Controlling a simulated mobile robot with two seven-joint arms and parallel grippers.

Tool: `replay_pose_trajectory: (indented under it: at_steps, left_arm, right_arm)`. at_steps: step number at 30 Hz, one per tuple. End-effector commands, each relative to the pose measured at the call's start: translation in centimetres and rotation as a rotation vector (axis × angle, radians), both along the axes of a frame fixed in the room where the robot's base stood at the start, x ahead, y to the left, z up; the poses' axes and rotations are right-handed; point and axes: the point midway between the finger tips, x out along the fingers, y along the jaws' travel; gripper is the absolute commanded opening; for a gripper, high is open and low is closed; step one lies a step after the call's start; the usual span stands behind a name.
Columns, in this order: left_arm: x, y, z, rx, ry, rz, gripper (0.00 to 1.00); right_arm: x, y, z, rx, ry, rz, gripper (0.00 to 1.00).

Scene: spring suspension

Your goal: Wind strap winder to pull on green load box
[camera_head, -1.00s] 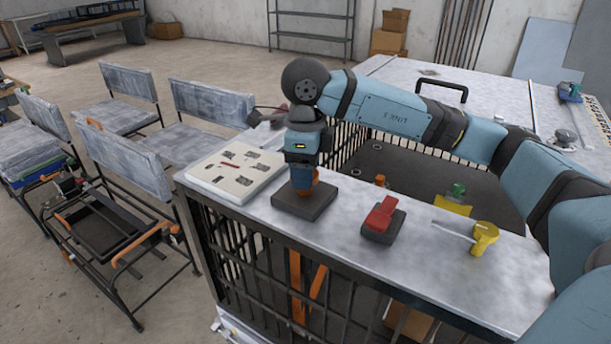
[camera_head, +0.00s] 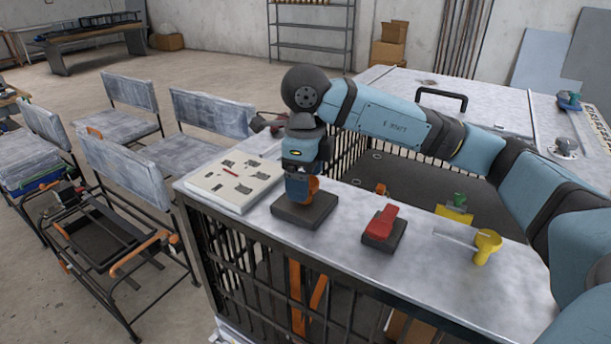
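My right gripper (camera_head: 300,189) points down at a small orange part (camera_head: 312,186) on a square dark base (camera_head: 304,211), on the light metal bench top. The orange part looks like the winder knob. It shows at the right side of the gripper and is partly hidden. The gripper touches or surrounds it; the fingertips are too small and covered to tell whether they are shut. A small green piece (camera_head: 459,199) shows above a yellow block (camera_head: 454,215) behind the bench top; I cannot tell whether it is the load box. My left gripper is not in view.
A red lever on a dark base (camera_head: 383,228) and a yellow cup-like part (camera_head: 486,246) stand to the right. A white panel (camera_head: 232,184) lies to the left. A dark recessed bed with a barred cage lies behind. Chairs stand at left.

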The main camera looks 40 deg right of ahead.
Motion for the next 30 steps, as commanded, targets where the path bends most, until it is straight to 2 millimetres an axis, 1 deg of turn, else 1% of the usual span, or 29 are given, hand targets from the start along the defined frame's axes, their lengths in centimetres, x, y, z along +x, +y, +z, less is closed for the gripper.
replay_pose_trajectory:
  at_steps: [6,10,14,17,18,21,27,30]
  left_arm:
    - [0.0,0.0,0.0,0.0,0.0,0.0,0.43]
    - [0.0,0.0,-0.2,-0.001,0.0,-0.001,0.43]
    - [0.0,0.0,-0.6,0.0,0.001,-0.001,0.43]
    - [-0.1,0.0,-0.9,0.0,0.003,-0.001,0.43]
    - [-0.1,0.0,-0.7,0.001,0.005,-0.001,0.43]
    - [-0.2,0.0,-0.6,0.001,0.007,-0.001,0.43]
    - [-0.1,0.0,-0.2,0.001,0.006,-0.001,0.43]
    - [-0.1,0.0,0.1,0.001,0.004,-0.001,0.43]
  right_arm:
    - [0.0,0.0,0.1,0.0,0.0,0.0,0.81]
    - [0.0,0.0,1.0,0.001,-0.002,0.0,0.81]
    - [0.0,0.0,3.4,0.001,-0.004,0.001,0.81]
    - [0.1,0.1,5.8,0.002,-0.006,0.001,0.81]
    - [0.1,0.0,6.8,-0.001,-0.006,0.0,0.81]
    - [0.0,0.0,8.7,-0.001,-0.005,-0.001,0.81]
    - [0.0,0.0,11.8,0.0,-0.003,-0.001,0.81]
    - [0.0,0.0,12.8,0.0,-0.003,0.0,0.81]
